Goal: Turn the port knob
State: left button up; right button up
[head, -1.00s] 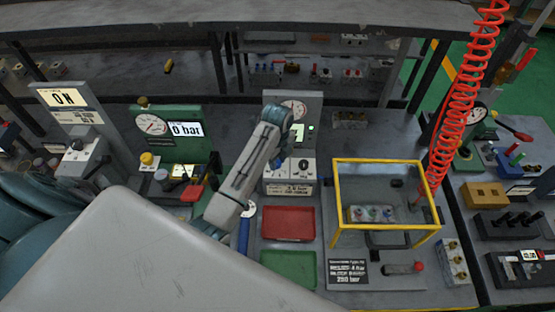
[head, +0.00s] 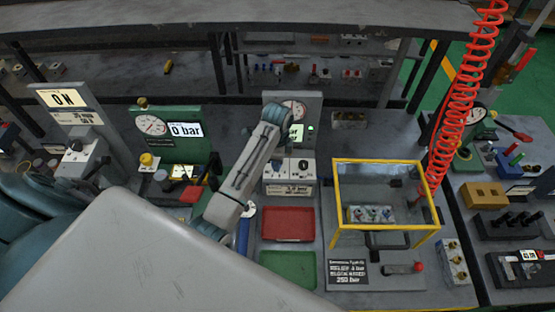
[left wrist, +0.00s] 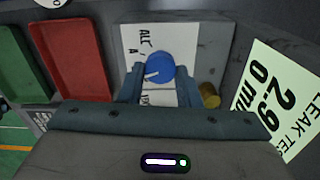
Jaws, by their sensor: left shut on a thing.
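The port knob is a round blue knob (left wrist: 155,66) with a white pointer line, on the white-labelled face of a grey valve block (left wrist: 207,50). My left gripper (left wrist: 158,88) has a finger on each side of the knob and is shut on it. The pointer line lies roughly sideways, to the left in the left wrist view. In the head view the block (head: 304,178) stands in front of a gauge panel (head: 311,108); my left arm hides the gripper tips and the blue knob there. My right gripper is not in view.
A red tray (head: 288,223) and a green tray (head: 288,268) lie in front of the block. A yellow-framed clear box (head: 385,165) stands to the right, with a red coiled hose beyond. A brass fitting (left wrist: 209,95) and a lit leak-test display (left wrist: 280,95) are close to the gripper.

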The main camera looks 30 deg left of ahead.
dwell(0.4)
pick_arm(q)
jog(key=o, duration=1)
